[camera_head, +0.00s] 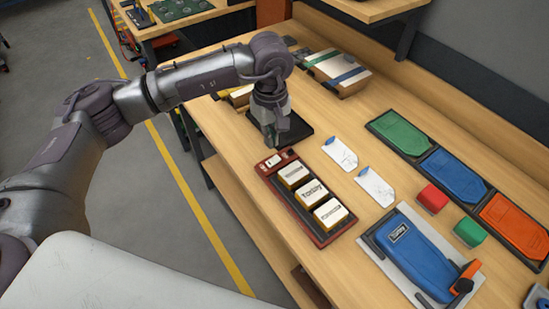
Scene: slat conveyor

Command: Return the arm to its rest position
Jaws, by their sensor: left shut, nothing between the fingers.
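My left arm (205,77) reaches in from the left over the wooden workbench. My left gripper (273,137) points down, shut and empty, just above the far end of a dark red tray (320,236) and beside a black plate (294,130). Whether its tips touch anything cannot be told. The tray holds a few pale labelled blocks (311,193) in a row. My right gripper is not in view.
White tags (375,186), green, blue and orange trays (453,175), a red block (431,198), a green block (469,232) and a blue device (421,257) lie to the right. Boxes (337,72) stand behind the gripper. Floor left of the bench is clear.

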